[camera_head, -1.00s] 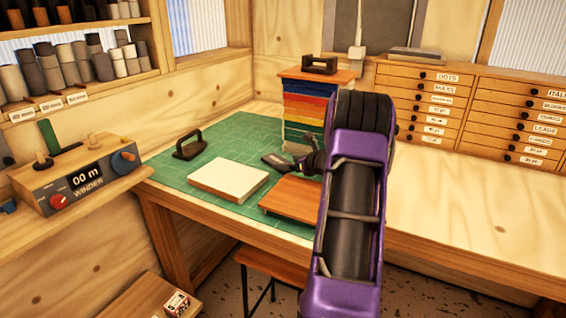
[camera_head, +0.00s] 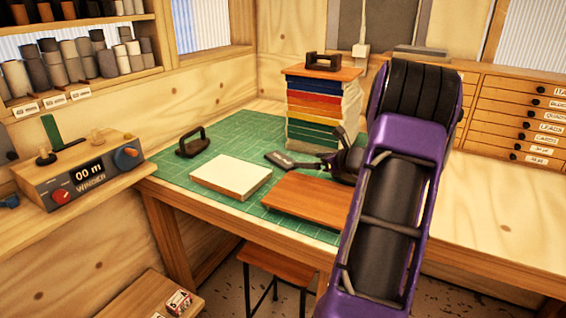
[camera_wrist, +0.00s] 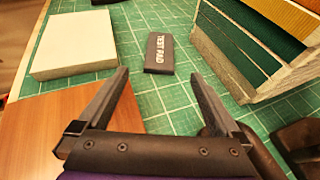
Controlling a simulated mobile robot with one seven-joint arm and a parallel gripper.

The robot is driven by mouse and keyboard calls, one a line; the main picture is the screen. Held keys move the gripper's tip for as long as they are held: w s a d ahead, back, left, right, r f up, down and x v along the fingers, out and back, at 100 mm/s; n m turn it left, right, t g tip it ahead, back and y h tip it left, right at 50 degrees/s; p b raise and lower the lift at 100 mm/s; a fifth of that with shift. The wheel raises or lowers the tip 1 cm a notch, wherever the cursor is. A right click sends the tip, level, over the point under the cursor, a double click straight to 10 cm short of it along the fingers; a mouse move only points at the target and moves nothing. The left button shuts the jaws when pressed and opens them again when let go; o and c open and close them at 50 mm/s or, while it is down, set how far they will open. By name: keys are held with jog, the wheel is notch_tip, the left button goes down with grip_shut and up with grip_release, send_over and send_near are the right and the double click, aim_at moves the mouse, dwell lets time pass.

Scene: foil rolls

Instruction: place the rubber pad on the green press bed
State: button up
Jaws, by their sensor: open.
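A dark flat pad lettered TEST PAD (camera_wrist: 159,53) lies on the green gridded mat (camera_wrist: 176,112), between a cream block and a coloured stack. I take it for the rubber pad; it also shows in the head view (camera_head: 282,160). The green mat (camera_head: 240,133) covers the left part of the bench; I see no other clear press bed. My gripper (camera_wrist: 160,76) is open and empty, with the pad ahead of its fingertips, apart from them. In the head view my gripper (camera_head: 334,164) is just right of the pad, partly dark and hard to make out.
A cream block (camera_head: 231,176) and a brown board (camera_head: 308,197) lie on the mat near its front. A stack of coloured layers (camera_head: 318,115) stands behind, with a black handle (camera_head: 321,63) on top. Another black handle (camera_head: 191,146) stands at left. The bench at right is clear.

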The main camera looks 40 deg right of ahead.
aim_at(282, 159)
jog(key=x, duration=1.4)
jog(key=shift+f, duration=0.1)
jog(key=c, duration=1.5)
notch_tip(282, 159, up, 10)
jog(key=shift+p, duration=0.7)
jog(key=shift+s, duration=0.1)
